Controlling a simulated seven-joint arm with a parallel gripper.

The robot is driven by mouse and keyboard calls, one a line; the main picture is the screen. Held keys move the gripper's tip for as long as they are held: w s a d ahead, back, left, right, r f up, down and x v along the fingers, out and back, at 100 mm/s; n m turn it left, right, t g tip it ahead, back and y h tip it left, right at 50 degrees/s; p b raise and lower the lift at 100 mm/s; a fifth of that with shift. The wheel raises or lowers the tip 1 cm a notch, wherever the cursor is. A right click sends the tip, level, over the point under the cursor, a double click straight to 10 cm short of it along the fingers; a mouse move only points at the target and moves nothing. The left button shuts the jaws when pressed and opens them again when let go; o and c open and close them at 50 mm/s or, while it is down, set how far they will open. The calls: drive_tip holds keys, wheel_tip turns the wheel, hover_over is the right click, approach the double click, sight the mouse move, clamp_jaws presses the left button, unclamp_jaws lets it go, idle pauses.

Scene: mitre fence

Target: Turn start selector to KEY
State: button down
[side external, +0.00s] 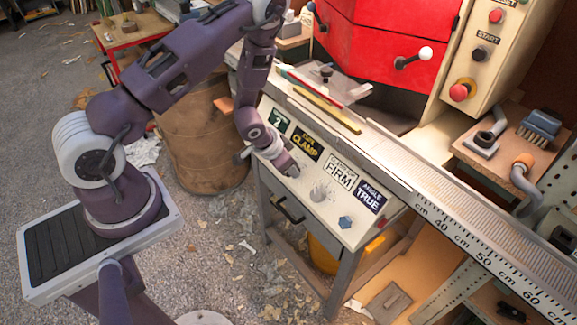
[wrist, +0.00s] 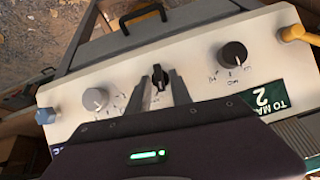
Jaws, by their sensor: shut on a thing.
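A black selector knob (wrist: 159,72) with a raised grip sits on the cream sloped control panel (wrist: 200,58). My gripper (wrist: 160,80) is shut on this knob, one finger on each side of it. The marks around the knob are too small to read, so I cannot tell which position it points to. In the side view my gripper (side external: 289,168) reaches down to the panel (side external: 300,190), and it hides the knob there.
A grey round knob (wrist: 95,99) and a black round knob (wrist: 234,54) flank the held knob. A blue knob (wrist: 45,116) and a yellow handle (wrist: 297,33) stand farther out. The ruled fence (side external: 470,220) runs behind the panel, below the red guard (side external: 385,45).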

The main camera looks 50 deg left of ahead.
drive_tip(key=m+y, duration=0.2)
drive_tip(key=m, duration=0.2)
drive_tip(key=shift+s+d+f+t+y, duration=0.1)
drive_tip(key=shift+d+t+y, duration=0.2)
drive_tip(key=shift+t+y, duration=0.1)
drive_tip(key=shift+m, duration=0.3)
drive_tip(key=c, duration=1.5)
unclamp_jaws()
drive_tip(key=v, duration=0.7)
drive_tip(key=shift+d, duration=0.1)
